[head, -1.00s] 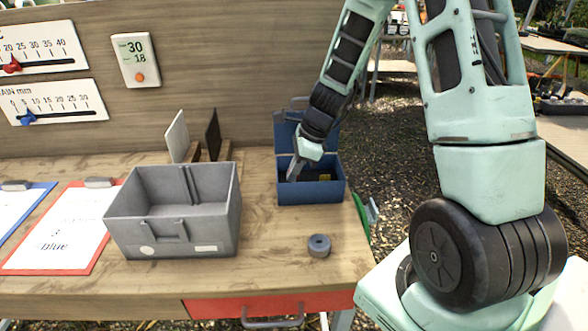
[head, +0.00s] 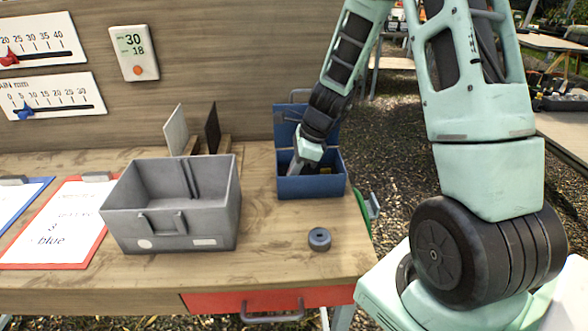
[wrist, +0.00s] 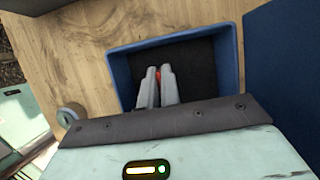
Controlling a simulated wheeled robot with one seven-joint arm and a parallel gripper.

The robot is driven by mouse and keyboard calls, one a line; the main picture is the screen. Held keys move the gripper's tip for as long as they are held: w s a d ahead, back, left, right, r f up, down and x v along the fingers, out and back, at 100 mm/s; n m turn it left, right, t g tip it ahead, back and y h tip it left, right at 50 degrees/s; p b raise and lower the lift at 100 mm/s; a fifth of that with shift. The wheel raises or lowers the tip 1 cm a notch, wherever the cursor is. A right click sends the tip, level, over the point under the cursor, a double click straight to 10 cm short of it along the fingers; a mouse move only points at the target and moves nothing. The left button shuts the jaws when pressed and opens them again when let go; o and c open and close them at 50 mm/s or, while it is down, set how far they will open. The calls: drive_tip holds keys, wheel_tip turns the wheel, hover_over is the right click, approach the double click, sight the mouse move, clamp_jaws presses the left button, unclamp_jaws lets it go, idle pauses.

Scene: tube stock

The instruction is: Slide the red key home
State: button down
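My gripper (wrist: 158,72) reaches down into the open blue box (wrist: 228,62), its two grey fingers close together. A narrow strip of red, which looks like the red key (wrist: 158,76), shows between the fingertips; most of it is hidden by them. In the head view the blue box (head: 312,187) stands at the right of the bench with its lid (head: 287,124) raised behind, and my gripper (head: 293,168) is inside its left part. The key cannot be made out in the head view.
A grey bin (head: 185,229) stands left of the box, and a dark grey ring (head: 319,239) lies in front of it. Wall scales carry a red pointer (head: 9,57) and a blue pointer (head: 23,114). A red drawer (head: 225,302) is below the bench edge.

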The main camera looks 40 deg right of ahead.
drive_tip(key=c, duration=1.5)
unclamp_jaws()
drive_tip(key=shift+c, duration=0.2)
drive_tip(key=p+v, duration=0.1)
drive_tip(key=v, duration=1.6)
drive_tip(key=shift+s+p, duration=0.15)
drive_tip(key=shift+p, duration=0.25)
drive_tip(key=shift+d+r, duration=0.15)
